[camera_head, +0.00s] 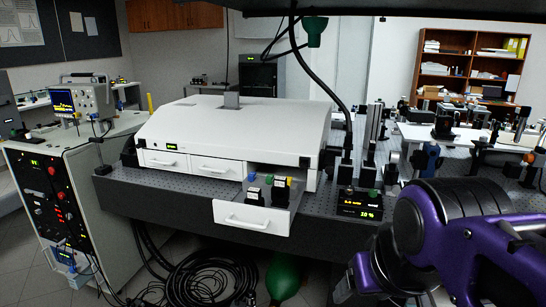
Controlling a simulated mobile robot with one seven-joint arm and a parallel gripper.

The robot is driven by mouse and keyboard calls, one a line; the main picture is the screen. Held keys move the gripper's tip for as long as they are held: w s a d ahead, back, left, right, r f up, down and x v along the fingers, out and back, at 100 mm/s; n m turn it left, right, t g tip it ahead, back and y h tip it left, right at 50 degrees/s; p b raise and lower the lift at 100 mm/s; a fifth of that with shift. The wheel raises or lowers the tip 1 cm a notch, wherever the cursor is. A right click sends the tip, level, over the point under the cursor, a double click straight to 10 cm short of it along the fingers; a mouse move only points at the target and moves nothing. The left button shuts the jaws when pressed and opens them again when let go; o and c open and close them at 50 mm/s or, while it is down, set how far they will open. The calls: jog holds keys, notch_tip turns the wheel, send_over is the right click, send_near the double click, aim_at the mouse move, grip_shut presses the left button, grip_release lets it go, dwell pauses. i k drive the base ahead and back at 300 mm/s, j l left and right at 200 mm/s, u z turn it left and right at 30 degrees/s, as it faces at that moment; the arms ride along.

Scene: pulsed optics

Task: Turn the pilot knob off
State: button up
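No knob bears a readable pilot label, so I cannot tell which one is the pilot knob. A small black control box (360,203) with amber readouts sits at the front edge of the optical table. Small knob-like parts show on its top, one of them green (373,194). An instrument rack (62,205) at the left has a dark front panel with several red knobs (57,196) and a lit green display. My purple arm (465,235) fills the lower right, close to the control box in the picture. My gripper's fingertips cannot be made out.
A white laser housing (235,130) stands on the perforated table (165,190). Its right drawer (253,218) is pulled out, with small items inside. Optics mounts crowd the table's right side. Coiled black cables (210,280) and a green balloon-like object (283,277) are below. An oscilloscope (80,101) tops the rack.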

aim_at(373, 193)
jog(key=z, duration=0.55)
jog(key=i+u, duration=0.2)
jog(key=i, duration=0.2)
jog(key=i+l+u, duration=0.2)
jog(key=i, duration=0.25)
jog(key=k+j+u, duration=0.15)
jog(key=k, duration=0.25)
jog(key=k+j+u, duration=0.2)
jog(key=k+j, duration=0.15)
jog(key=i+l+z, duration=0.1)
jog(key=i, duration=0.25)
jog(key=i+l+z, duration=0.15)
jog(key=i+l, duration=0.15)
jog(key=i, duration=0.1)
